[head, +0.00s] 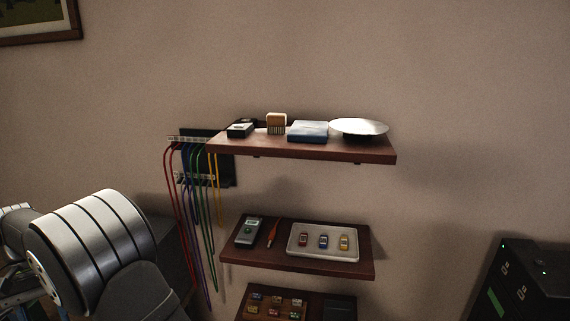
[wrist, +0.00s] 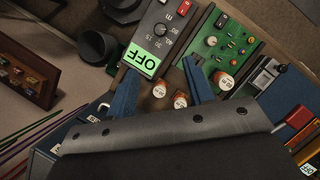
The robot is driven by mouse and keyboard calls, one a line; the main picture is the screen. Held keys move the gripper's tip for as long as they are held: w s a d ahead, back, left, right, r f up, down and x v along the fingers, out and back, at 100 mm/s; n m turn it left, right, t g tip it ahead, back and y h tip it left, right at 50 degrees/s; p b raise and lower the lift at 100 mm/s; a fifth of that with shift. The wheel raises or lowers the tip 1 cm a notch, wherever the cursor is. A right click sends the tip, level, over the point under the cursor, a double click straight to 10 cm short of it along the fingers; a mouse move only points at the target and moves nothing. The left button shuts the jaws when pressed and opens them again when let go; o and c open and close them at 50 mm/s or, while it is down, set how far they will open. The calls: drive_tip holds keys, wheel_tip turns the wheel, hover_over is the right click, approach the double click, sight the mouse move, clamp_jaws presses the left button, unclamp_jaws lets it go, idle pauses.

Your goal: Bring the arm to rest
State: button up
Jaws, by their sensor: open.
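My gripper (wrist: 159,70) shows in the wrist view with its two blue fingers spread apart. No object is held between them. Beyond and between the fingers are small copper-coloured round parts with white labels (wrist: 181,103), over a brown bench surface. A grey device (wrist: 172,22) with a dial and a green OFF label lies just past the fingertips. I cannot tell whether the fingers touch anything. In the head view my arm fills the lower left, and my gripper is out of sight there.
A green circuit board (wrist: 223,45) and a red-topped part (wrist: 298,118) lie right in the wrist view; a black cup (wrist: 97,46) is at left. The head view shows an upper shelf (head: 300,151), a tray (head: 323,254) on a lower shelf, hanging cables (head: 190,225) and a dark cabinet (head: 525,280).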

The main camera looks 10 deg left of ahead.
drive_tip(key=x, duration=1.7)
drive_tip(key=shift+s+d, duration=0.1)
drive_tip(key=shift+s, duration=0.05)
drive_tip(key=v, duration=1.7)
drive_tip(key=x, duration=1.6)
drive_tip(key=shift+f, duration=0.3)
drive_tip(key=shift+d+f+m, duration=0.1)
drive_tip(key=shift+f+m, duration=0.2)
drive_tip(key=shift+m, duration=0.1)
drive_tip(key=m, duration=0.2)
drive_tip(key=m+g+y, duration=0.1)
drive_tip(key=m, duration=0.1)
drive_tip(key=shift+d+y, duration=0.15)
drive_tip(key=shift+y, duration=0.15)
drive_tip(key=m+y, duration=0.1)
drive_tip(key=m, duration=0.4)
drive_tip(key=shift+d+r+g+y, duration=0.1)
drive_tip(key=shift+g+y, duration=0.2)
drive_tip(key=shift+y, duration=0.1)
drive_tip(key=shift+v, duration=2.55)
